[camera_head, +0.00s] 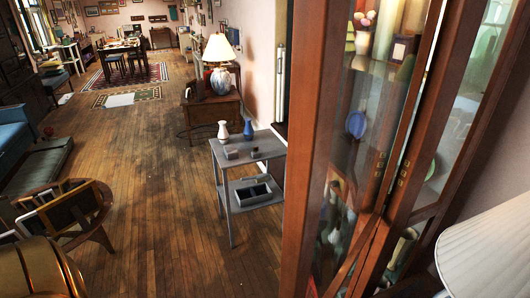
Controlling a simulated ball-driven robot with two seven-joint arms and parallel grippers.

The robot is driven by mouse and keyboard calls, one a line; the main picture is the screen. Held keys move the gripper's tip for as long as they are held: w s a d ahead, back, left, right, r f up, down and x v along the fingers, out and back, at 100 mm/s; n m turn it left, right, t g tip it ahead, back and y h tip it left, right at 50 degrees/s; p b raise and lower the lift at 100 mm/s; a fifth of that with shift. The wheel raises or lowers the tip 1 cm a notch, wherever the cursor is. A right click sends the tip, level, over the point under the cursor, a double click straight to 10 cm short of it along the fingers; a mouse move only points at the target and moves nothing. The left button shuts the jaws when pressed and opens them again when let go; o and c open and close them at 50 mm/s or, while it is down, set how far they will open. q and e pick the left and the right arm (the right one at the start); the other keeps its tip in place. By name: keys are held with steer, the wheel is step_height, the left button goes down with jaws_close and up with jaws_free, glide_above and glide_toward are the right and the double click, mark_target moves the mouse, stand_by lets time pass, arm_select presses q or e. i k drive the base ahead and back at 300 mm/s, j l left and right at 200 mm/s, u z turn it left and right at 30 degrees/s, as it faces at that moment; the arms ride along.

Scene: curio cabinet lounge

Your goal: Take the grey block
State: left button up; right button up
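A small grey block (231,153) lies on the top of a grey two-tier side table (270,146), near its left front part. A smaller dark piece (255,153) lies to its right on the same top. A white vase (223,131) and a blue vase (248,129) stand behind them. The lower shelf holds a dark open tray (253,193); its contents are too small to tell. Neither of my grippers shows in the head view.
A tall wood-and-glass cabinet (300,150) stands close on the right. A wooden chest (212,108) with a lit lamp (219,62) is behind the table. The wooden floor (150,170) between is clear.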

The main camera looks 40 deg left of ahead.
mark_target(231, 151)
steer(key=j+z, duration=0.7)
steer(key=j, duration=0.15)
steer(key=k+j+z, duration=0.1)
steer(key=j+z, duration=0.25)
